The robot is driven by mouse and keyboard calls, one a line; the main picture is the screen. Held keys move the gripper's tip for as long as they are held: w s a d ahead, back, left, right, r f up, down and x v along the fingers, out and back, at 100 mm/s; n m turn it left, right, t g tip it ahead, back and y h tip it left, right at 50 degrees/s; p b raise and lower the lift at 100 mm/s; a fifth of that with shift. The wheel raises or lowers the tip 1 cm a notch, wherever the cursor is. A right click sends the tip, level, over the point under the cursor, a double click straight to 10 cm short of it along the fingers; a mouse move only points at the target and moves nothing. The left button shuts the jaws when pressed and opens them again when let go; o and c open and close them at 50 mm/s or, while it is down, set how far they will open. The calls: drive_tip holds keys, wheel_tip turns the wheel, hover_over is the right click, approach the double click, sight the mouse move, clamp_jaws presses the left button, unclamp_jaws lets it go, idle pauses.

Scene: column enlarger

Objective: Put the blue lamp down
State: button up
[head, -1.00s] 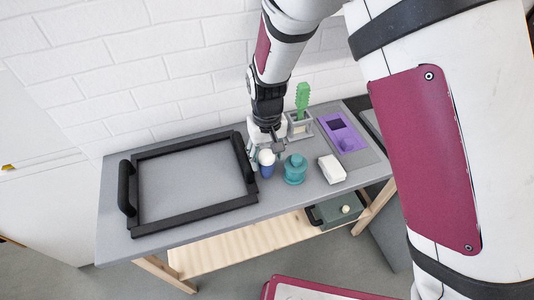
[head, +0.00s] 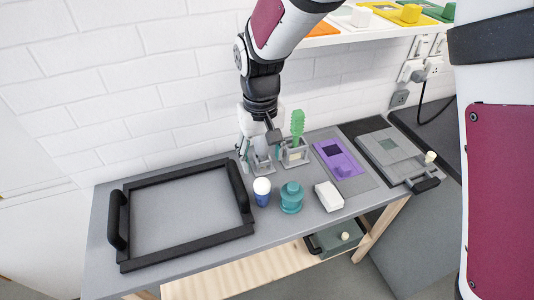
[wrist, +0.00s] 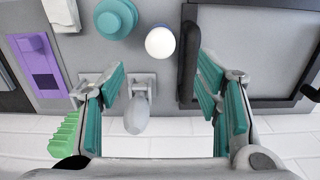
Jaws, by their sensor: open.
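The blue lamp (head: 262,197) stands upright on the grey tabletop, a small blue body with a round white top. It is between the black-handled frame and a teal round jar (head: 291,198). In the wrist view its white top (wrist: 160,42) shows from above. My gripper (head: 258,155) is open and empty, apart from the lamp, on its wall side. In the wrist view the spread teal-padded fingers (wrist: 163,95) have only a grey holder (wrist: 137,112) showing between them. The lamp is beyond the fingertips.
The black frame (head: 185,258) with raised handles fills the table's left. A green brush (head: 297,124) stands in a grey holder. A white block (head: 329,196), a purple tray (head: 339,158) and a grey box (head: 391,150) are to the right. A shelf (head: 350,37) hangs above.

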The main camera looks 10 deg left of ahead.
drive_tip(key=s+d+r+m+t+y, duration=0.1)
drive_tip(key=s+d+r+m+t, duration=0.15)
drive_tip(key=d+r, duration=1.35)
drive_tip(key=s+d+r+m+t+h, duration=0.1)
drive_tip(key=s+d+r+m+t, duration=0.2)
drive_tip(key=s+d, duration=1)
drive_tip(key=shift+d+m, duration=0.2)
drive_tip(key=shift+m, duration=0.15)
